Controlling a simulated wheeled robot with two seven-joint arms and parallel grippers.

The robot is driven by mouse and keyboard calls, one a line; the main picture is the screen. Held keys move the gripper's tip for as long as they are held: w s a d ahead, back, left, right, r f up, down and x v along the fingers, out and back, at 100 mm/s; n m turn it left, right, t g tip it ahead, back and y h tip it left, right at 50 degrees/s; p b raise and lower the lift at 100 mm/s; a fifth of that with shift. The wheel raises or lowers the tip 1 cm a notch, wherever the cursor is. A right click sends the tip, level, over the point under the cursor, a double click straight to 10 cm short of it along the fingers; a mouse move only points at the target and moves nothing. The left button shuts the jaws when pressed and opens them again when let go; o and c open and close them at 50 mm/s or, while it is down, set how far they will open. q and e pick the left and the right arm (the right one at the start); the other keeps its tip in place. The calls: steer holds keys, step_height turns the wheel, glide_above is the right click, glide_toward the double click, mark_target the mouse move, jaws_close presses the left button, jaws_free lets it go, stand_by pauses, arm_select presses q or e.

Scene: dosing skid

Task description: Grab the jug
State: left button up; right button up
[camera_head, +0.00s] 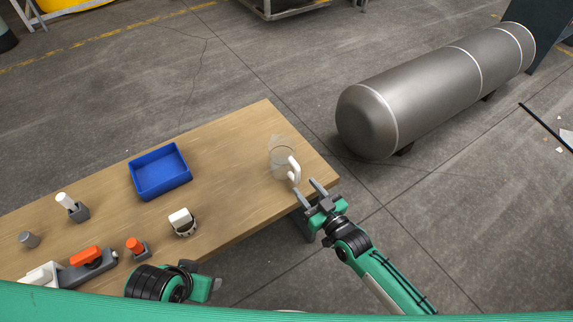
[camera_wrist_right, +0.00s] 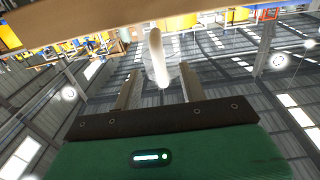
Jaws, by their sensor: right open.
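The jug (camera_head: 281,151) is clear, with a white handle (camera_head: 294,171) that faces my right gripper. It stands near the right end of the wooden table (camera_head: 238,128). My right gripper (camera_head: 314,190) is open and empty, just off the table's right edge, with its fingers pointing toward the handle. In the right wrist view the white handle (camera_wrist_right: 157,58) shows between the two open fingers (camera_wrist_right: 157,88); whether it lies within their reach I cannot tell. My left arm shows at the bottom left in the head view, but its fingers cannot be made out.
A blue tray (camera_head: 135,176) sits mid-table. A white-topped round item (camera_head: 181,219), orange-topped parts (camera_head: 135,245), a grey cylinder (camera_head: 29,240) and a white-capped piece (camera_head: 66,201) stand left. A large grey tank (camera_head: 420,95) lies on the floor beyond.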

mark_target(299, 180)
steer(key=shift+w+a, duration=0.35)
steer(key=shift+w, duration=0.15)
steer(key=x, duration=0.5)
steer(key=shift+w+f+b, duration=0.1)
steer(key=shift+f+b, duration=0.05)
steer(key=shift+b, duration=0.25)
arm_select(q)
steer(key=shift+w+d+f+t+h, duration=0.3)
steer(key=shift+w+d+t, duration=0.2)
steer(key=shift+w+d, duration=0.25)
arm_select(e)
steer(key=shift+c, duration=0.2)
jaws_close()
